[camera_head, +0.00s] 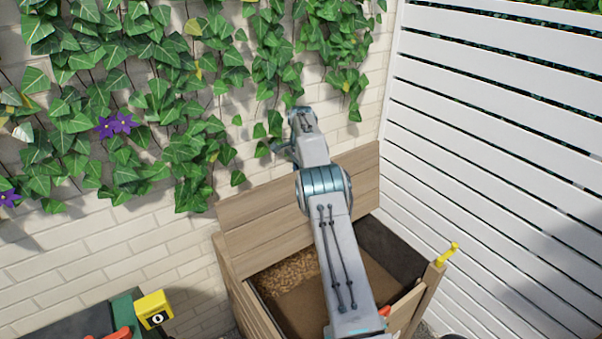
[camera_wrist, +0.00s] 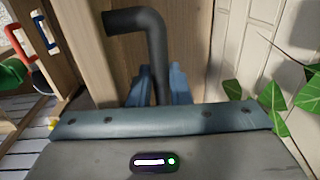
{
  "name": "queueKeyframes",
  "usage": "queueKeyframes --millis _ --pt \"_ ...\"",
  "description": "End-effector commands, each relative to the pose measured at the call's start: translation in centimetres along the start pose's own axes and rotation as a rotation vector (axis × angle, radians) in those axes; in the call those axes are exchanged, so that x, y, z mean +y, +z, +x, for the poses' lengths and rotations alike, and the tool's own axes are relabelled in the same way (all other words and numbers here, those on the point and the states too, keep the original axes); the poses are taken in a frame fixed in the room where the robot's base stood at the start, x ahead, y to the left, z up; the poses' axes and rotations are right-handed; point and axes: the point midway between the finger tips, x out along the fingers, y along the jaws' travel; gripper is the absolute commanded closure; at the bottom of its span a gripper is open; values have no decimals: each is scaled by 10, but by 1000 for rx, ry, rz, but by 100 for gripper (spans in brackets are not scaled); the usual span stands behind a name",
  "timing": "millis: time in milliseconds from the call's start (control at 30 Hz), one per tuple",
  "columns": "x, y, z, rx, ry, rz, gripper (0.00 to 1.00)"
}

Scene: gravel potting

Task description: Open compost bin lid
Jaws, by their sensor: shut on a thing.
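The compost bin (camera_head: 236,285) is a wooden box against the brick wall, with brown chips in view inside. Its plank lid (camera_head: 255,217) stands raised at the back, tilted up near the wall. My arm reaches over the open bin to the lid's top edge. In the wrist view, my gripper (camera_wrist: 159,85) has its blue fingers on either side of a dark bent handle (camera_wrist: 150,42), shut on it. Wooden boards (camera_wrist: 182,35) show behind the handle. In the head view, the fingers and handle are too small and partly hidden to make out.
A brick wall (camera_head: 110,245) with ivy (camera_head: 180,150) is close behind the lid. A white slatted fence (camera_head: 490,130) bounds the right. A yellow fitting (camera_head: 447,254) sits on the bin's right corner. A yellow tag (camera_head: 154,309) stands at lower left.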

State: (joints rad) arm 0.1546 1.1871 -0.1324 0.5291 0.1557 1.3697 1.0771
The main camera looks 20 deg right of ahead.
Motion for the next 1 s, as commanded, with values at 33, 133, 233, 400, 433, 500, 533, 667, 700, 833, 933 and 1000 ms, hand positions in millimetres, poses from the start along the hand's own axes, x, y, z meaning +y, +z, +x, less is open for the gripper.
queueKeyframes --millis 33,133,233,400,433,500,533,667,700,833,933,1000 --pt "1 2 8 -9 12 -2 100" --pt "-1 2 8 -9 12 -2 100" --pt "-2 2 9 -9 13 -2 100" --pt "-2 2 10 -9 13 -2 100" --pt "-2 2 10 -9 13 -2 100" --pt "-2 2 10 -8 13 -1 100" --pt "-2 2 10 -8 13 -1 100" --pt "-2 2 10 -8 14 -1 100" --pt "-2 2 10 -8 14 -1 100" --pt "-3 1 8 -6 11 -1 61" --pt "-3 0 7 -4 8 1 61" --pt "-3 0 6 -3 7 1 61"
